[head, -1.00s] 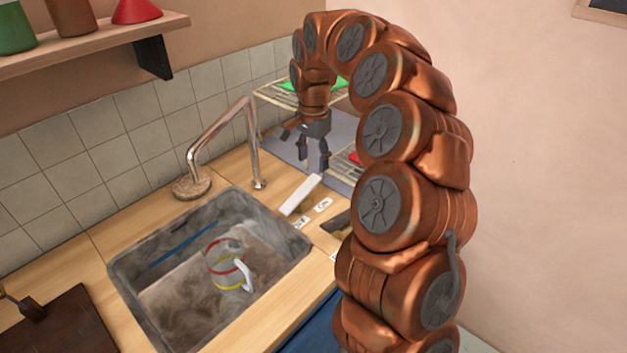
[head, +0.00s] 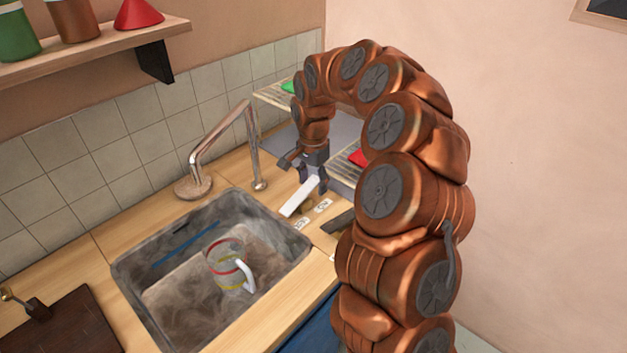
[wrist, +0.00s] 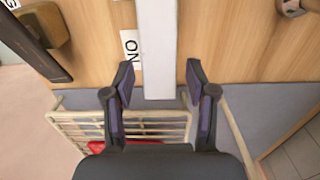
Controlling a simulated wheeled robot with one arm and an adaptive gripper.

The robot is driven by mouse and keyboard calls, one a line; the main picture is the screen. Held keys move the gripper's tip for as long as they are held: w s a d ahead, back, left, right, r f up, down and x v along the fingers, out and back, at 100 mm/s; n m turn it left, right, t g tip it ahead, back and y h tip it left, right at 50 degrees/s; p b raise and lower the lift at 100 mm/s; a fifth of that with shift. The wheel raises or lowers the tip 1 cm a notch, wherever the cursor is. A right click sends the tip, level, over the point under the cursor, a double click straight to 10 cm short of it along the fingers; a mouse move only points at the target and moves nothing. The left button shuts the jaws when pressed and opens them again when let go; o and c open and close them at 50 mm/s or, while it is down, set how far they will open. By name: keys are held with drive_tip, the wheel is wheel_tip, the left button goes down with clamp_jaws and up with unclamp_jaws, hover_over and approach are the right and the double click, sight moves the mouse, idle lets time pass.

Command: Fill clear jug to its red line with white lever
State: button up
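The clear jug (head: 222,268) stands in the sink, with a red line, a yellow line lower down and a white handle on its right. I cannot make out any water in it. The white lever (head: 299,197) lies on the counter behind the sink's right end; it also shows in the wrist view (wrist: 158,45). My gripper (head: 314,190) is low at the lever's far end. In the wrist view my gripper (wrist: 159,78) is open, with the lever's end between its fingers and a gap on each side.
The metal tap (head: 225,138) arches from the counter, its spout end near the sink's back right corner. A dark lever (head: 338,222) and small labels (head: 323,206) are beside the white lever. A wire rack (wrist: 75,128) with a red item is under my gripper. A blue strip (head: 185,243) lies in the sink.

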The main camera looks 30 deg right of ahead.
clamp_jaws()
drive_tip(key=shift+w+d+f+g+y+b, duration=0.15)
drive_tip(key=shift+f+y+b, duration=0.1)
drive_tip(key=shift+y, duration=0.15)
drive_tip(key=shift+d+f+g+y+b, duration=0.1)
drive_tip(key=shift+f+g+y+b, duration=0.1)
drive_tip(key=shift+y, duration=0.2)
drive_tip(key=shift+f+g+y, duration=0.2)
drive_tip(key=shift+g+y, duration=0.05)
drive_tip(key=shift+y, duration=0.45)
drive_tip(key=shift+o, duration=0.6)
unclamp_jaws()
drive_tip(key=shift+r, duration=0.1)
drive_tip(key=v, duration=1.1)
drive_tip(key=shift+d+r, duration=0.2)
drive_tip(key=shift+r, duration=0.15)
